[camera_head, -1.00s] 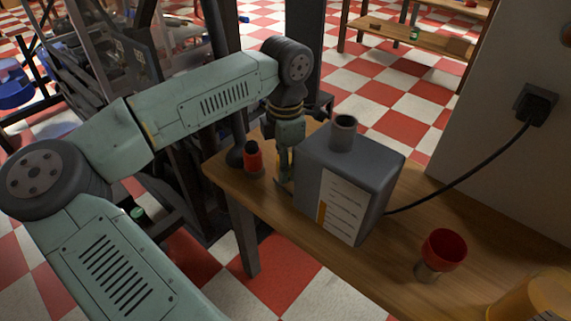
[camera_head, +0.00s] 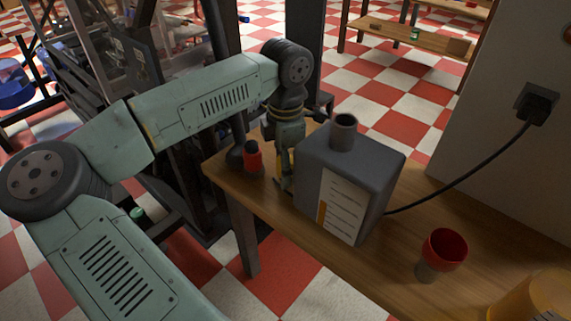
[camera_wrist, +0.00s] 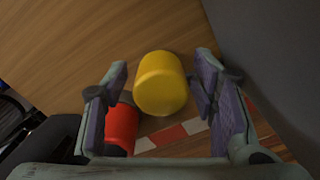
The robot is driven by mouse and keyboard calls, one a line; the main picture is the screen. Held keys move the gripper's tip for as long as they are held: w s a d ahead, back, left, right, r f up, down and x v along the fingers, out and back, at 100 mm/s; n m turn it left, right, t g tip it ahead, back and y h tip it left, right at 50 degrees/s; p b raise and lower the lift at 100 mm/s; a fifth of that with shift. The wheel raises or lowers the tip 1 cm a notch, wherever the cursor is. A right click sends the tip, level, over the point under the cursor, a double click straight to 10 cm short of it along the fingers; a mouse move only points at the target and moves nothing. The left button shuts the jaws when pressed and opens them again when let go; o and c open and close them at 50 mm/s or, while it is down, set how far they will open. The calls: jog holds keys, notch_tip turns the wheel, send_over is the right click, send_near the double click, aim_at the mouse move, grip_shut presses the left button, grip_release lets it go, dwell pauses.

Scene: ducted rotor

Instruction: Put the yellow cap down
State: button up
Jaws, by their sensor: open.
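The yellow cap (camera_wrist: 161,84) stands on the wooden tabletop between my gripper's fingers in the wrist view, with a gap on either side. My gripper (camera_wrist: 162,76) is open and low over the table, between a red cylinder and a grey box. The cap's underside is hidden.
The red cylinder with a dark top (camera_head: 253,158) stands close to my left finger. The grey box (camera_head: 370,165) with a short spout is close on the right. A red cup (camera_head: 445,250) stands farther right. The table's left edge is near.

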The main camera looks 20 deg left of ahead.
notch_tip(320, 180, up, 12)
jog(key=shift+r+p, duration=0.2)
jog(key=shift+p, duration=0.2)
